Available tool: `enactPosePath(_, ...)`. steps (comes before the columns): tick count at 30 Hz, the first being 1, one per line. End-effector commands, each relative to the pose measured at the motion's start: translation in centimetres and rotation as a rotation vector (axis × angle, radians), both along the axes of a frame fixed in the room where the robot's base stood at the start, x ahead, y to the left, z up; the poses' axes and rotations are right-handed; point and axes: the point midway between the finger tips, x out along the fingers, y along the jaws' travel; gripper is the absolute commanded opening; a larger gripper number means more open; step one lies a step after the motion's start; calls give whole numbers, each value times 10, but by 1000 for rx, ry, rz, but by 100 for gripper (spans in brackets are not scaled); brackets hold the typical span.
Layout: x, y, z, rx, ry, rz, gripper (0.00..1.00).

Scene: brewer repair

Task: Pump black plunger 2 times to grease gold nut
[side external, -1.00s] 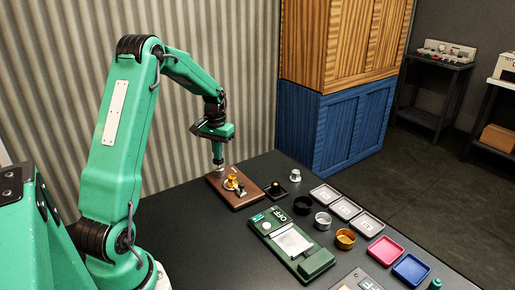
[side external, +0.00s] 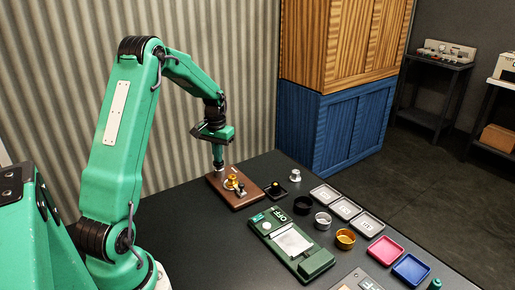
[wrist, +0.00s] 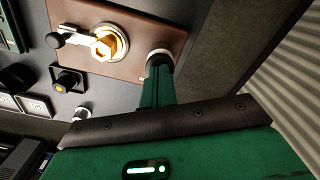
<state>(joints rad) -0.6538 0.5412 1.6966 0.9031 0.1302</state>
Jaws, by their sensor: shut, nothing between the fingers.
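A brown board (side external: 238,198) lies on the dark table below my gripper. The gold nut (side external: 232,181) sits on it, on a round silver fitting; the nut also shows in the wrist view (wrist: 105,46). My gripper (side external: 218,164) is shut and points down at the board's far left part. In the wrist view my fingers (wrist: 157,72) end at a round fitting with a pale rim (wrist: 160,53), likely the black plunger, which they mostly hide. I cannot tell how far it is pressed. A silver lever with a black knob (wrist: 55,40) lies beside the nut.
A black knob on a square plate (side external: 276,190) stands right of the board. Several cups, grey trays (side external: 345,208), a green scale-like device (side external: 292,243), a pink tray (side external: 385,250) and a blue tray (side external: 411,269) lie nearer. A corrugated wall (side external: 235,60) stands behind.

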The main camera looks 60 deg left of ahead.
Motion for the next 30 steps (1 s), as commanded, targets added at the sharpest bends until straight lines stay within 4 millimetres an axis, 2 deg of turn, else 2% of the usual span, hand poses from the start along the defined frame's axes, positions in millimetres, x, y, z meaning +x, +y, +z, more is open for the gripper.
enactPosePath(17,0,0,-2,0,1,0,0)
enactPosePath(30,0,0,18,0,0,0,0)
